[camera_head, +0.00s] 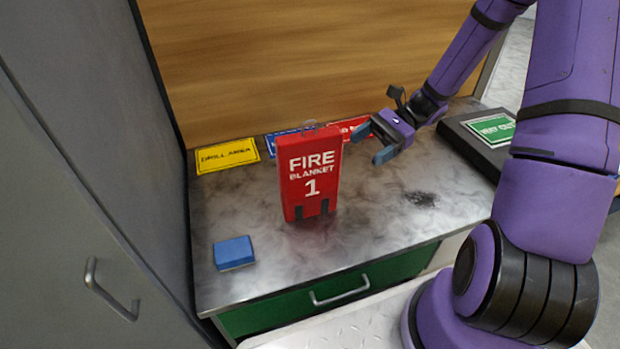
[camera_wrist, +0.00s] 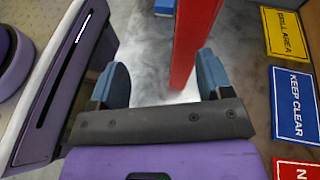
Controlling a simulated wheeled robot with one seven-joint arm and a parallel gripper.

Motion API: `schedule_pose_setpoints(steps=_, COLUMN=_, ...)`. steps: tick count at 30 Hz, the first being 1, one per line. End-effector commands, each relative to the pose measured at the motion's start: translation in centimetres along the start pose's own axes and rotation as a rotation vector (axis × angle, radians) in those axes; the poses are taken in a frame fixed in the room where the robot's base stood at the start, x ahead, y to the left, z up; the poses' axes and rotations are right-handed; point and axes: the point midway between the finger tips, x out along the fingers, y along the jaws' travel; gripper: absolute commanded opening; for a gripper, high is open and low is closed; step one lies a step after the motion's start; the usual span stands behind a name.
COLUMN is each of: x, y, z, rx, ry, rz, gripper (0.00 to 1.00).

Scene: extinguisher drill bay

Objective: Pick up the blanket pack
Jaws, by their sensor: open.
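The blanket pack (camera_head: 308,174) is a red upright box marked "FIRE BLANKET 1" standing on the grey worktop in the head view. Two dark straps hang at its lower front, and a clear loop shows at its top. My gripper (camera_head: 368,143) is open just to the right of the pack, with blue fingertips pointing toward it. In the wrist view, the pack's red side (camera_wrist: 190,45) shows ahead, between the lines of the two open fingers (camera_wrist: 160,85) and nearer the right one. The space right between the fingertips looks mostly empty.
A blue block (camera_head: 234,252) lies at the worktop's front left. Yellow (camera_head: 227,156), blue (camera_wrist: 294,103) and red (camera_wrist: 297,169) signs lie along the back. A dark case with a green label (camera_head: 494,129) is at the right. A grey cabinet (camera_head: 75,220) borders the left side.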

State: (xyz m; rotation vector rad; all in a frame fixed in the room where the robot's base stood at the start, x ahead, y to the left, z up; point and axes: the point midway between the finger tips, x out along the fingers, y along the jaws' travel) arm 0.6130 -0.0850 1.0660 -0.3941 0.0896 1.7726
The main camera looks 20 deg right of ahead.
Motion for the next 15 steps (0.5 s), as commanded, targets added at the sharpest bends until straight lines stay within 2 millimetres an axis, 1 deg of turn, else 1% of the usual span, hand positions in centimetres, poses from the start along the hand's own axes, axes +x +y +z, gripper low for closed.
schedule_pose_setpoints(steps=1, x=0.0, y=-0.1, z=-1.1, rx=0.035, ry=-0.049, rz=-0.037, gripper=0.72)
schedule_pose_setpoints(steps=3, x=-0.1, y=-0.3, z=-2.3, rx=0.076, ry=-0.111, rz=-0.085, gripper=0.72)
schedule_pose_setpoints(steps=7, x=-0.3, y=-0.7, z=-4.1, rx=0.137, ry=-0.207, rz=-0.163, gripper=0.72)
schedule_pose_setpoints(steps=11, x=-0.4, y=-0.9, z=-5.2, rx=0.175, ry=-0.271, rz=-0.214, gripper=0.72)
schedule_pose_setpoints(steps=15, x=-0.4, y=-1.1, z=-5.6, rx=0.19, ry=-0.298, rz=-0.235, gripper=0.72)
